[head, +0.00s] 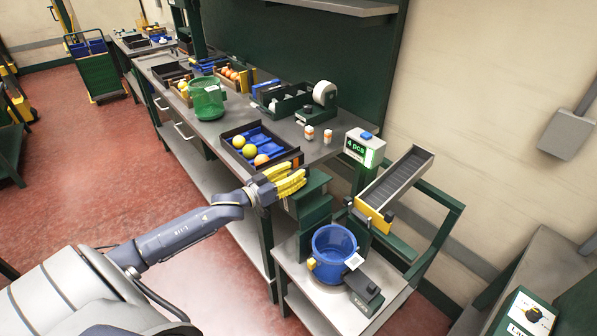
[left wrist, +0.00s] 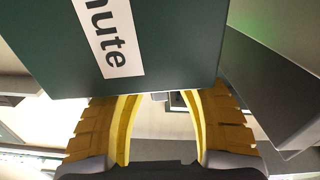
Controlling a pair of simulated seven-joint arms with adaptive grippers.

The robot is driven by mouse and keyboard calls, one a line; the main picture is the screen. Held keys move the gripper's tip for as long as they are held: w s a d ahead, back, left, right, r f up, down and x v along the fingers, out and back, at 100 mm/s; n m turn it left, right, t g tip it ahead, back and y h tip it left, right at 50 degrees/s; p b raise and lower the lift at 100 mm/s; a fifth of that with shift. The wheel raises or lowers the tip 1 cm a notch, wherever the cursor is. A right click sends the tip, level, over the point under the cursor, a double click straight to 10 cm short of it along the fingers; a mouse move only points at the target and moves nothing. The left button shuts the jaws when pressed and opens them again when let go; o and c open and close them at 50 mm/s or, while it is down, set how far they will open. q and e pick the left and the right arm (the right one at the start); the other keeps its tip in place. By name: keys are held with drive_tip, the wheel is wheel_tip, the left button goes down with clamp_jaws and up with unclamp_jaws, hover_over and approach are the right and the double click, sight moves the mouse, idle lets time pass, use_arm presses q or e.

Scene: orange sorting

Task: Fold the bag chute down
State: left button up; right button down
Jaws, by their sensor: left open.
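My left gripper (head: 291,183), with yellow ribbed fingers, is open beside the green stepped unit (head: 314,210) at the bench's right end. In the left wrist view its curved fingers (left wrist: 162,108) are spread with nothing between them. A dark green panel (left wrist: 165,45) fills the upper middle there, its white label (left wrist: 108,38) partly readable as "...hute". Whether the fingers touch the panel cannot be told. In the head view a sloping grey trough (head: 397,178) with a yellow lip (head: 373,217) stands right of the unit. My right gripper is not in view.
A blue bucket (head: 335,254) stands on the low table below the trough, beside a small dark device (head: 362,287). A display (head: 362,149) reads "4 pcs". A tray (head: 233,133) of oranges and yellow fruit and a green basket (head: 207,98) stand on the bench.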

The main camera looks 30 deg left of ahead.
use_arm(q)
drive_tip(key=shift+x, duration=0.95)
drive_tip(key=shift+c, duration=0.4)
clamp_jaws()
